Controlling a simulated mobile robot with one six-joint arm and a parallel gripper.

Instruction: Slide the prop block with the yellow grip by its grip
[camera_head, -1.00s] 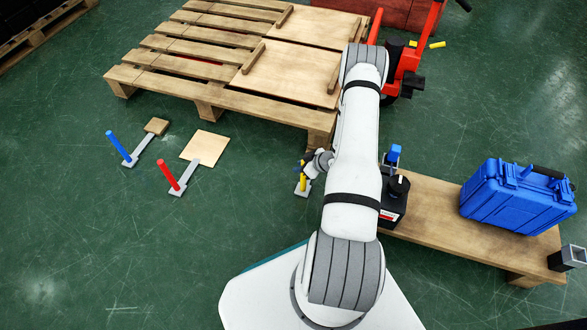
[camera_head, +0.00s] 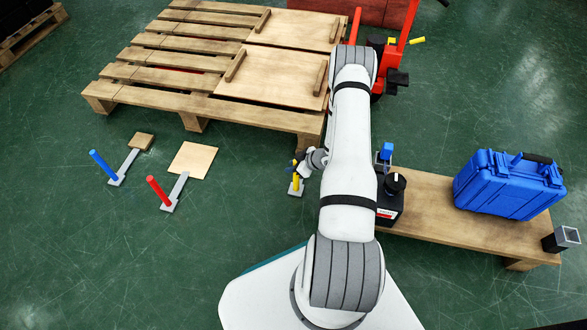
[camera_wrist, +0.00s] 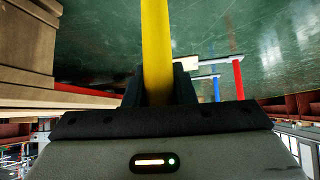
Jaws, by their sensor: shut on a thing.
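The yellow grip (camera_head: 297,183) stands up from a small grey plate just left of my arm in the head view. In the wrist view the yellow grip (camera_wrist: 156,45) rises upright between the dark fingers of my gripper (camera_wrist: 159,88). My gripper (camera_head: 300,167) is shut on this grip. The prop block itself cannot be made out; my arm hides the floor to the right of the grip. Two similar props lie on the floor to the left, one with a blue grip (camera_head: 103,166) and one with a red grip (camera_head: 158,190).
A wooden pallet (camera_head: 205,108) lies behind the props. A low wooden bench (camera_head: 430,222) to my arm's right holds a black device (camera_head: 389,205) and a blue case (camera_head: 508,185). A red pallet jack (camera_head: 396,55) stands behind. Green floor is open at the left front.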

